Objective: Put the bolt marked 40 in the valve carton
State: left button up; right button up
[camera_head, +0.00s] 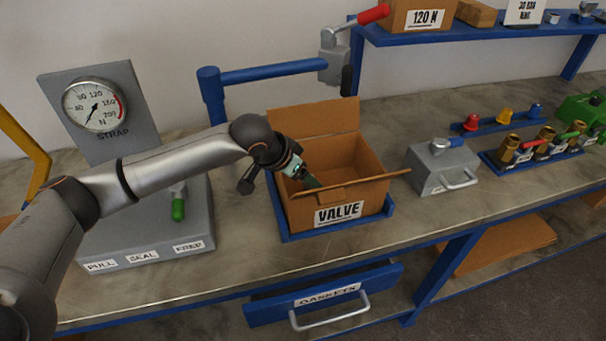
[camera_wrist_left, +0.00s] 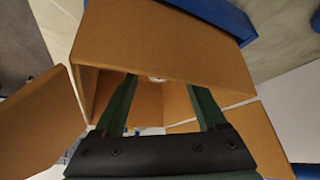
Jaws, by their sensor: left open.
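The valve carton (camera_head: 372,196) is an open cardboard box with a VALVE label, standing in a blue frame on the bench. Its flaps are spread, and its wall fills much of the left wrist view (camera_wrist_left: 165,40). My left gripper (camera_head: 311,182) reaches into the carton's open top from the left. A small pale round thing (camera_wrist_left: 157,79) shows inside the carton, partly hidden by the wall. I cannot tell whether it is the bolt marked 40; no marking is readable. My right gripper is not seen.
A strap gauge stand (camera_head: 100,110) is at the left. A grey metal box (camera_head: 440,168) with a handle and a blue rack (camera_head: 530,160) of brass fittings stand to the right. The gaskets drawer (camera_head: 325,292) juts out below. A blue shelf (camera_head: 450,32) is above.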

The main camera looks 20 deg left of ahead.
pick_arm(q)
jog(key=v, duration=1.2)
jog(key=shift+s+r, duration=0.15)
jog(key=shift+s, duration=0.05)
jog(key=shift+a, duration=0.15)
